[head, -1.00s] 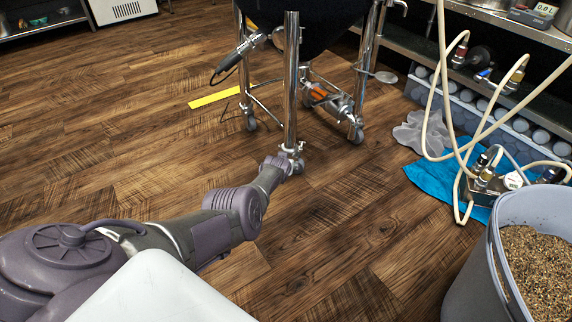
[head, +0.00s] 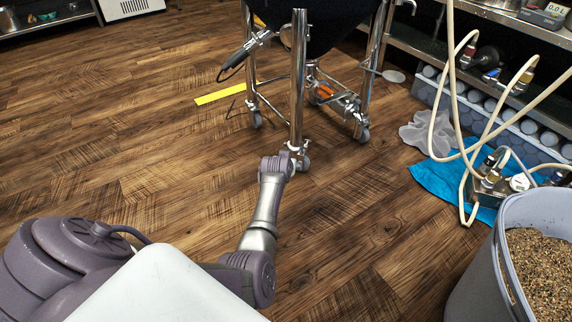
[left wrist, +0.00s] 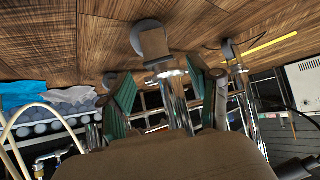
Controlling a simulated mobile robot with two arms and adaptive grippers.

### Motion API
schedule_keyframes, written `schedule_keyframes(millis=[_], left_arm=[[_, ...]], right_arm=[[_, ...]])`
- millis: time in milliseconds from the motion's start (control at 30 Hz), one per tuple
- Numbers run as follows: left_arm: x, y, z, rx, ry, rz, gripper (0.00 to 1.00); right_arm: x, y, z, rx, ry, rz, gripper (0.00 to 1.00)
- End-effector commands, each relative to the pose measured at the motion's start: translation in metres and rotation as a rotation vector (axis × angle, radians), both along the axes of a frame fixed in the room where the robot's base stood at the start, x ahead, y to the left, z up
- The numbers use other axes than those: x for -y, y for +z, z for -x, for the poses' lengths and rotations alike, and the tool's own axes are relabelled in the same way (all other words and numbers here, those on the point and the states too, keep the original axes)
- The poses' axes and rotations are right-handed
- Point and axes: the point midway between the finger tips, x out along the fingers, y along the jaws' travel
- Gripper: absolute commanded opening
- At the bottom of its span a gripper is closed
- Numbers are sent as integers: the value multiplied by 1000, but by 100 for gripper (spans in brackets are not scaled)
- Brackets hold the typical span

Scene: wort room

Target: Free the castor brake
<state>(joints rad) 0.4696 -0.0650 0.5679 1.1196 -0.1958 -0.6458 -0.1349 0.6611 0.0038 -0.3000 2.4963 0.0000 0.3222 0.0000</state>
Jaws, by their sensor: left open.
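The wheeled steel stand carries a dark vessel (head: 320,30) on shiny legs. Its near leg (head: 298,80) ends in a grey castor (head: 304,163) on the wood floor. My left gripper (head: 290,158) is down at that castor, and its fingers are hard to make out there. In the left wrist view the scene is upside down; the open left gripper (left wrist: 162,90) has its green-padded fingers on either side of the near leg, with the castor (left wrist: 151,42) just beyond the fingertips. Contact and the brake lever's position cannot be told. My right gripper is not in view.
Other castors (head: 362,133) stand behind. A grey bucket of grain (head: 479,262) is at the lower right, near a blue cloth (head: 436,180) with hoses (head: 467,165) and fittings. A yellow floor strip (head: 221,94) lies left of the stand. The floor at left is clear.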

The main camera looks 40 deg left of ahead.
Motion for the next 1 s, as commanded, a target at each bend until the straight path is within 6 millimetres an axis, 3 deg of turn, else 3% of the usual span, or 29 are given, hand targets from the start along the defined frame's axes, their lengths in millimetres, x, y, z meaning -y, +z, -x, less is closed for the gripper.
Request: schedule_keyframes(millis=[400,1000], left_arm=[[13,28,30,0,1,1,62],[13,31,31,3,1,-2,62]], right_arm=[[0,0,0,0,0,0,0],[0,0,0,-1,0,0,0]])
